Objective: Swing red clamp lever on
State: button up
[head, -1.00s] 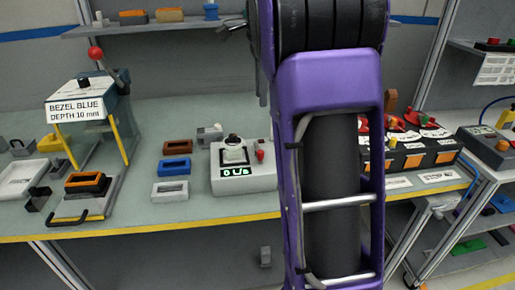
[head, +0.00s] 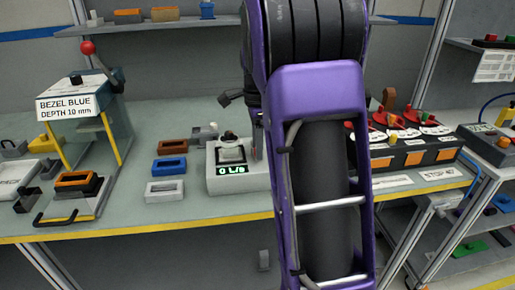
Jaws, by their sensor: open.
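Several red lever-like parts (head: 395,121) stand on a dark box with orange panels (head: 412,158), right of my arm. Which of them, if any, is the red clamp lever I cannot tell. A red ball knob (head: 87,47) tops the lever of the press at the left. My gripper (head: 231,98) shows only as a dark piece at the left of my arm, above the white display unit (head: 212,180). It is open, with nothing seen in it. My purple arm hides the rest of it and part of the box and the unit.
A shelf (head: 160,27) runs across the back. A side table with a control box (head: 486,145) stands at the right. The bench's front left-centre is clear.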

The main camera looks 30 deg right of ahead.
jog(key=shift+f, duration=0.3)
grip_shut()
